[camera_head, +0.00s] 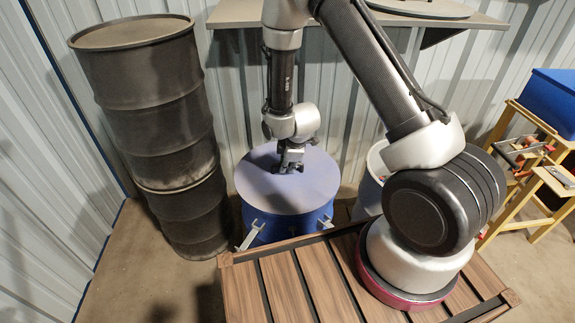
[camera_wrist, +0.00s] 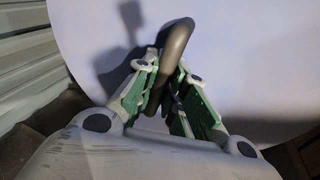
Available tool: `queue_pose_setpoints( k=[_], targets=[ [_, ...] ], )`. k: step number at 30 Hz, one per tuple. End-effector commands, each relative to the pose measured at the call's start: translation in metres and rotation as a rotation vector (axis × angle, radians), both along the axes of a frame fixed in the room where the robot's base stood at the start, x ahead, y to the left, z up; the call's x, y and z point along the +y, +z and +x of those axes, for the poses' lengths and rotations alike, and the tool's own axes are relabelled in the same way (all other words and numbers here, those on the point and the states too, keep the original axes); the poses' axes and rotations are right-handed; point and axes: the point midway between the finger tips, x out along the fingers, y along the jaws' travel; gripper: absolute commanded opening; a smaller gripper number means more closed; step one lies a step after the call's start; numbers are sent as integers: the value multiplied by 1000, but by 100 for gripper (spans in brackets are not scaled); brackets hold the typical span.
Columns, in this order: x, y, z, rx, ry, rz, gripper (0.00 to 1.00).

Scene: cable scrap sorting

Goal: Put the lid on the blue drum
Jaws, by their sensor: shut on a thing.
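The blue drum (camera_head: 285,229) stands on the floor behind my wooden deck, with pale metal clamps on its side. The round lid (camera_head: 312,185), flat and greyish blue, lies over the drum's top; whether it is fully seated all round cannot be told. My gripper (camera_head: 291,165) is over the lid, left of its middle. In the wrist view my gripper (camera_wrist: 168,100) is shut on the lid's dark curved handle (camera_wrist: 177,45), and the pale lid surface (camera_wrist: 260,60) fills most of the background.
Two stacked dark drums (camera_head: 150,95) stand to the left. A wall shelf (camera_head: 460,20) runs behind my arm. Another open-topped drum (camera_head: 375,163) is partly hidden behind my arm. A yellow stand (camera_head: 530,200) with a blue bin (camera_head: 552,97) is at right.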

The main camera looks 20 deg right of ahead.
Motion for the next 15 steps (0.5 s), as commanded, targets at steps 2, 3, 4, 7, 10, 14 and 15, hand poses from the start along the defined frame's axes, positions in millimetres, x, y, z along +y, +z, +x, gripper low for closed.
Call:
queue_pose_setpoints(
  k=[2,3,4,7,10,14,15],
  targets=[
    [0,1,1,-1,0,1,0],
    [0,1,1,-2,0,1,0],
    [0,1,1,-1,0,1,0],
    [0,1,0,-1,0,1,0],
    [0,1,0,-2,0,1,0],
    [0,0,0,-1,0,1,36],
    [0,0,0,-1,0,1,38]
  ],
)
